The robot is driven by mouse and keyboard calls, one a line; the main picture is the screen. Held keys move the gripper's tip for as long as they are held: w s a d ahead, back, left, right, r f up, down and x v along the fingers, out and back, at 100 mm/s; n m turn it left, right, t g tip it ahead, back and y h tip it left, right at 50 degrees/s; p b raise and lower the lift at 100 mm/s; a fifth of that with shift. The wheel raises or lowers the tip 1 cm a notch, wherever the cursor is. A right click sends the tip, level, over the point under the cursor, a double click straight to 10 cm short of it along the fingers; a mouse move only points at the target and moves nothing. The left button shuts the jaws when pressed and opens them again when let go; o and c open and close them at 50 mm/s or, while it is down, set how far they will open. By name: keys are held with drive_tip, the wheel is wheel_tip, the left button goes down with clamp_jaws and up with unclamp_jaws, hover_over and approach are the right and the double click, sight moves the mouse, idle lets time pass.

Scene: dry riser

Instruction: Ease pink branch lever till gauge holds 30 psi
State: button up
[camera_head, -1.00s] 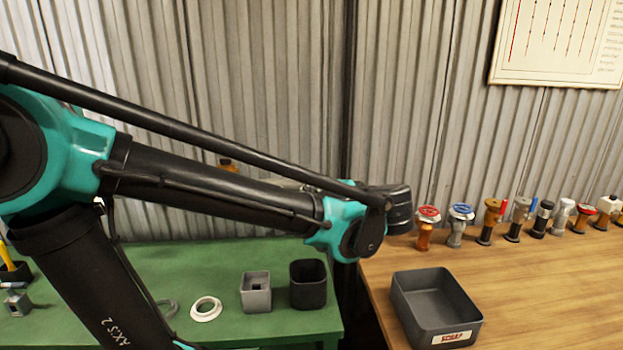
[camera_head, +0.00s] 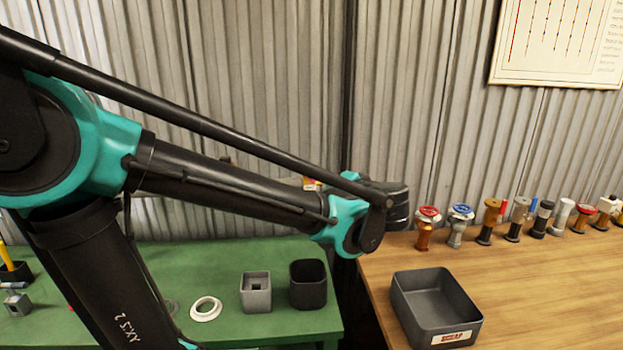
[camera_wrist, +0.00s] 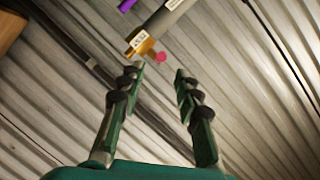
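In the wrist view a grey pipe (camera_wrist: 168,14) comes in from the top, with a brass-coloured fitting (camera_wrist: 140,42) bearing a small white label at its end. A pink round piece (camera_wrist: 161,57), which looks like the pink branch lever's end, shows beside the fitting. My gripper (camera_wrist: 161,72) is open, its two fingers spread apart below the fitting. The pink piece appears between and just beyond the fingertips; I cannot tell whether it touches either one. No gauge reading is visible. In the head view my arm hides the riser and my gripper.
A purple piece (camera_wrist: 127,5) shows beside the pipe. A dark open bin (camera_head: 437,303) stands on the wooden table (camera_head: 520,285), with several valves behind it. A white ring (camera_head: 206,309), a grey box (camera_head: 256,291) and a black cup (camera_head: 308,284) sit on the green table (camera_head: 240,330).

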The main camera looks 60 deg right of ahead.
drive_tip(key=x, duration=0.8)
drive_tip(key=shift+w+d+f, duration=0.1)
drive_tip(key=shift+w+d, duration=0.1)
drive_tip(key=shift+w, duration=0.1)
clamp_jaws()
